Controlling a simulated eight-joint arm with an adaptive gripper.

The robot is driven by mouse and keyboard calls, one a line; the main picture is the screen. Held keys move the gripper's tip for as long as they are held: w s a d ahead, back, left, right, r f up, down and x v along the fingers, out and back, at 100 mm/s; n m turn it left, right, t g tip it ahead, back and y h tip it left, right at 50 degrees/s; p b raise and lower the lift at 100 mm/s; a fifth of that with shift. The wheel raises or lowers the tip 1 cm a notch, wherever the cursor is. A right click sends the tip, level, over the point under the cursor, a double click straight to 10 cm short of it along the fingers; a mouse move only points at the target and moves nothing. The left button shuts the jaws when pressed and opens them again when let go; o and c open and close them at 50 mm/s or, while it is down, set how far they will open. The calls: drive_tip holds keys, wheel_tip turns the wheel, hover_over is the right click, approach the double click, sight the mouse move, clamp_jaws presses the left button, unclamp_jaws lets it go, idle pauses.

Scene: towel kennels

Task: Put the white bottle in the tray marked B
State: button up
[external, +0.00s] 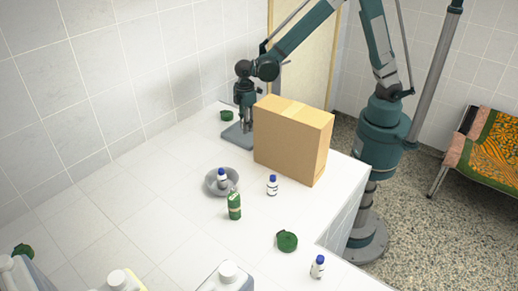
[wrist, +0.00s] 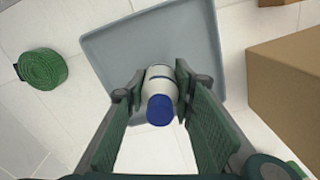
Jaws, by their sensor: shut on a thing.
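My gripper (wrist: 159,84) is shut on a white bottle (wrist: 160,72) with a blue cap (wrist: 160,109) in the wrist view. Behind the bottle in that view lies a grey square tray (wrist: 115,48). No letter B can be made out on it. In the external view my gripper (external: 246,124) is over the tray (external: 232,136), behind a cardboard box that hides part of the tray. I cannot tell whether the bottle touches the tray.
The cardboard box (external: 290,140) stands close to the tray's right. A green coiled roll (wrist: 42,68) lies to the tray's left. Other blue-capped bottles, a grey bowl (external: 210,187) and a green bottle (external: 234,206) stand nearer the camera. The left counter is mostly clear.

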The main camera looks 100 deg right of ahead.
drive_tip(key=shift+f, duration=1.25)
drive_tip(key=shift+f, duration=0.2)
drive_tip(key=o, duration=0.9)
drive_tip(key=shift+r, duration=0.25)
drive_tip(key=shift+r, duration=5.95)
drive_tip(key=shift+s+r, duration=0.1)
